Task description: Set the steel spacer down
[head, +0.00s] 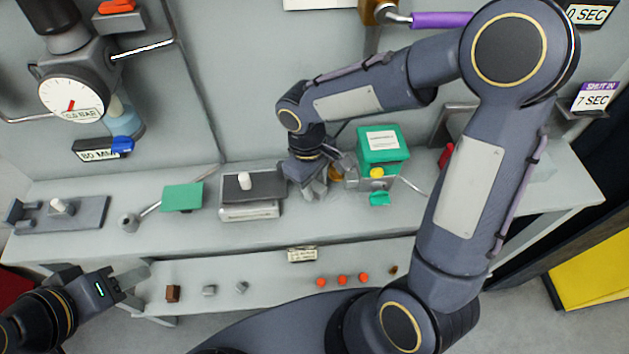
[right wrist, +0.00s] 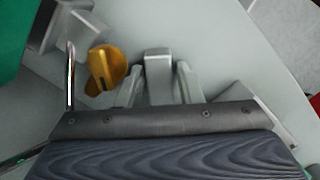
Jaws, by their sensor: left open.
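My right gripper (head: 313,188) points down at the bench, between the grey block with a white knob and the green box. In the right wrist view a grey metal piece (right wrist: 158,72), which may be the steel spacer, stands between its two fingers. I cannot tell whether the fingers press on it or whether it touches the bench. In the head view the gripper hides this piece. My left gripper (head: 136,284) is open and empty at the lower left, in front of the bench.
A green box (head: 382,157) with a yellow knob (head: 377,173) stands right of my right gripper. A grey block with a white knob (head: 245,181) is left of it. A brass-coloured knob (right wrist: 106,66) is close by. Small parts lie on the lower shelf (head: 270,308).

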